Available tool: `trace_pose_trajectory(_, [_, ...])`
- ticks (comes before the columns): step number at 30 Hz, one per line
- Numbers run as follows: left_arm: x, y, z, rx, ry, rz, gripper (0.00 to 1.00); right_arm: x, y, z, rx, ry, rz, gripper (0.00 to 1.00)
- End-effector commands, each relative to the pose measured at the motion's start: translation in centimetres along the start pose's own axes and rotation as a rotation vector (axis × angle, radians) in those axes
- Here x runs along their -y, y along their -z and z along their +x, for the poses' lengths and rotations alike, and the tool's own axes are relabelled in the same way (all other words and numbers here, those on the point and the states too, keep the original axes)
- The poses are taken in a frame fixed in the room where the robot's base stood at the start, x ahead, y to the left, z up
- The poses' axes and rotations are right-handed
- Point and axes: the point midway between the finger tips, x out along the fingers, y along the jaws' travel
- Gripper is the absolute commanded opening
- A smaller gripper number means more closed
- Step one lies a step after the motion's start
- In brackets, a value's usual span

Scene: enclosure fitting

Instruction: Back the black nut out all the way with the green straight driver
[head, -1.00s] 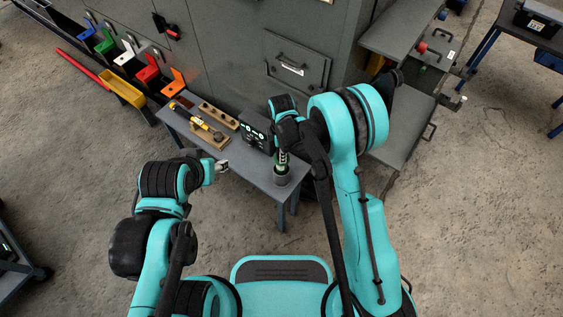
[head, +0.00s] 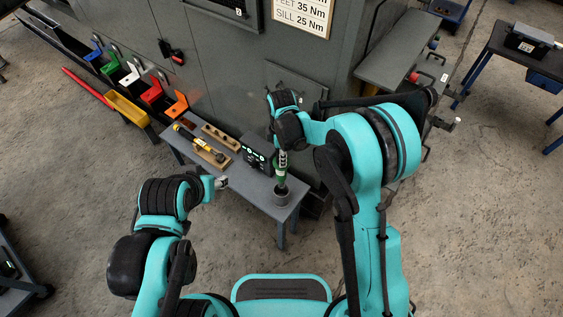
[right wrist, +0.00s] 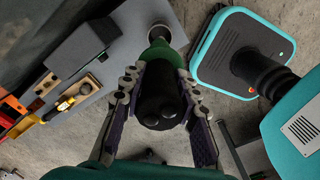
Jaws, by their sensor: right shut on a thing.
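The green straight driver (head: 282,160) is in my right gripper (head: 285,145), shut on it. It hangs upright, with its lower end at or just above a grey round holder (head: 280,194) at the table's right end. I cannot tell whether the tip is still inside. In the right wrist view, the right gripper (right wrist: 160,92) closes around the driver's dark end, with its green part (right wrist: 165,52) beyond. My left gripper (head: 220,183) is empty, left of the table's front edge; its finger gap is too small to judge. I cannot make out the black nut.
The grey table (head: 245,188) also bears a black box (head: 258,153) with lit displays, a yellow-and-black tool (head: 205,149) and wooden blocks. A grey cabinet (head: 215,60) stands behind. Coloured bins (head: 150,92) are at left. The floor in front is clear.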

Motion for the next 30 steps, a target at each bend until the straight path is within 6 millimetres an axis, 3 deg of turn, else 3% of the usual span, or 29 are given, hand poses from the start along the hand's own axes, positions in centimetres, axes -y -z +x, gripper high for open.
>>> trace_pose_trajectory(3, [0.0,0.6,-0.9,0.000,0.000,0.000,0.49,0.0,0.0,-2.7,0.000,0.000,0.000,0.00])
trace_pose_trajectory(9, [0.0,1.0,-1.4,0.000,0.000,0.000,0.49,0.0,0.0,-4.8,0.000,0.000,0.000,0.00])
trace_pose_trajectory(30, [0.0,2.1,-2.9,0.000,0.000,0.000,0.49,0.0,0.0,-8.2,0.000,0.000,0.000,0.00])
